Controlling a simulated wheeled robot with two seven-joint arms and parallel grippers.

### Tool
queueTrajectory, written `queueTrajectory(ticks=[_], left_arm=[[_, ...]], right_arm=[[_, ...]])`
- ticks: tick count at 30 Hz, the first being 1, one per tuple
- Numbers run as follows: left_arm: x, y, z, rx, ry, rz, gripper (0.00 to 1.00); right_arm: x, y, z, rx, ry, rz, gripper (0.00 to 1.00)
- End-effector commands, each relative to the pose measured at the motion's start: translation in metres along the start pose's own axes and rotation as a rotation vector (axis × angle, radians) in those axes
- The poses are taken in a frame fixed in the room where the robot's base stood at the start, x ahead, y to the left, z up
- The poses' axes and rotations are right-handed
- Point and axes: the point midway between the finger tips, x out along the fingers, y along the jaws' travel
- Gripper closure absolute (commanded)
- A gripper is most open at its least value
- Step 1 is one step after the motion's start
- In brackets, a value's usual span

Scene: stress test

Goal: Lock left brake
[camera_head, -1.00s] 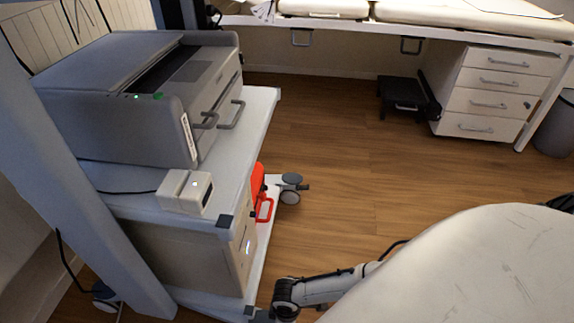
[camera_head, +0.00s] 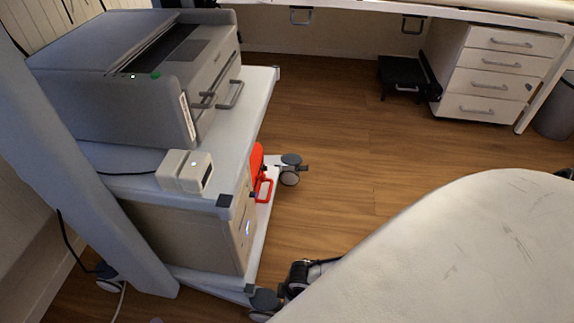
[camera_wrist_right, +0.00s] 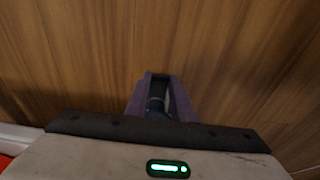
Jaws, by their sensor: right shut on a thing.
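A wheeled cart (camera_head: 262,105) stands at the left on casters. Its near caster (camera_head: 265,301) is at the bottom, partly cut off by the picture edge. Its far caster (camera_head: 291,168) sticks out on the right side, with a dark tab. My right gripper (camera_wrist_right: 157,82) shows purple fingers, shut on a small dark piece low over the floor. In the head view, the dark wrist end is right beside the near caster, and its fingertips are hidden. I cannot tell exactly which part of the caster is held or how its brake lever stands. My left gripper is not in view.
The cart carries a printer (camera_head: 130,85), a small white device (camera_head: 186,170) and a beige computer case (camera_head: 190,235). A red handled object (camera_head: 263,180) is on the low shelf. A drawer unit (camera_head: 495,70) and black step (camera_head: 402,75) stand behind. The floor (camera_head: 340,130) between is clear.

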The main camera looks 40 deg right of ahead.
Motion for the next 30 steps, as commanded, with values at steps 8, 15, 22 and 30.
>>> queueTrajectory(ticks=[8,15,22,30], left_arm=[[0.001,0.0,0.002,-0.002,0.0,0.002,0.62],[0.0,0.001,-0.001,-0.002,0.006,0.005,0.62],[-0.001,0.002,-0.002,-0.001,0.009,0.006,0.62],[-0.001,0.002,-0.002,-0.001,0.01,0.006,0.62]], right_arm=[[0.009,0.001,0.008,0.001,0.203,0.001,1.0],[0.015,0.001,0.01,-0.002,0.318,0.002,1.0],[0.018,0.001,0.01,-0.005,0.4,0.003,1.0],[0.021,0.002,0.011,-0.002,0.452,0.002,1.0]])
